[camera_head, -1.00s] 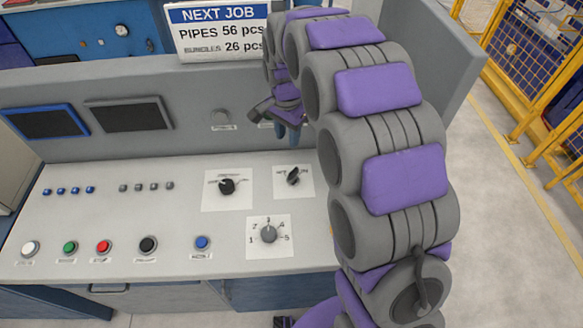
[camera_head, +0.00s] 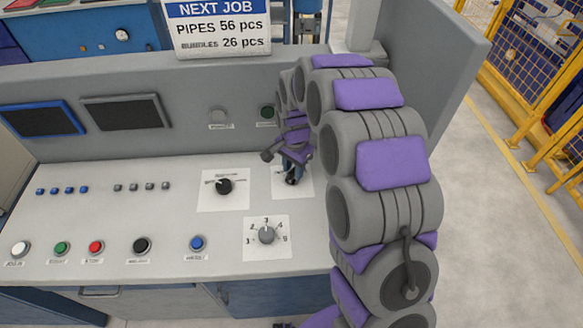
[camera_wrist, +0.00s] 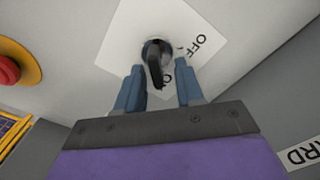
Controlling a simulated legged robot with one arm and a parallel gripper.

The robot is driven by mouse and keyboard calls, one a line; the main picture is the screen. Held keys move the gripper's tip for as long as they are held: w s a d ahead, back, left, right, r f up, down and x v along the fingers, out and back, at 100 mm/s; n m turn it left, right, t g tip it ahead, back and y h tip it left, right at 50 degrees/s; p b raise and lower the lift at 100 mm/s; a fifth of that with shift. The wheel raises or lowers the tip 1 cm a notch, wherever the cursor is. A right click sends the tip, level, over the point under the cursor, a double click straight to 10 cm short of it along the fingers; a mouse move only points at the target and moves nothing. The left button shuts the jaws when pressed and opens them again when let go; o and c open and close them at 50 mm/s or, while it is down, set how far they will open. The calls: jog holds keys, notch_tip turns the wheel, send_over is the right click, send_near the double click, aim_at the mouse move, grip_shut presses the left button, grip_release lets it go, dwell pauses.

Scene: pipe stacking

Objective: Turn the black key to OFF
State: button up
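The black key (camera_wrist: 154,62) sits on a white label plate (camera_wrist: 128,37) on the console. In the wrist view, "OFF" is printed to the right of the key, and a partly hidden label starting with "O" is below it. The key's handle points down in the picture, towards my gripper. My gripper (camera_wrist: 160,68) is open, its two blue fingers to either side of the key's handle with visible gaps. In the head view, my gripper (camera_head: 292,170) reaches down over the plate and mostly covers the key (camera_head: 291,180).
A black selector (camera_head: 224,187) stands left of the key and a grey numbered dial (camera_head: 266,235) in front. Several coloured buttons line the front of the console (camera_head: 100,215). A red button on yellow (camera_wrist: 8,70) shows at the wrist view's left. The upright panel rises behind.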

jog(key=shift+w+d+f, duration=0.1)
jog(key=shift+w+d, duration=0.1)
jog(key=shift+d, duration=0.35)
jog(key=shift+w+d+f, duration=0.1)
jog(key=shift+w+d, duration=0.05)
jog(key=shift+d, duration=0.4)
jog(key=shift+d+r, duration=0.1)
jog(key=shift+c, duration=0.6)
jog(key=shift+s+a, duration=0.15)
jog(key=shift+a, duration=1)
jog(key=c, duration=0.4)
grip_shut()
jog(key=shift+d+r, duration=0.1)
jog(key=shift+d, duration=0.25)
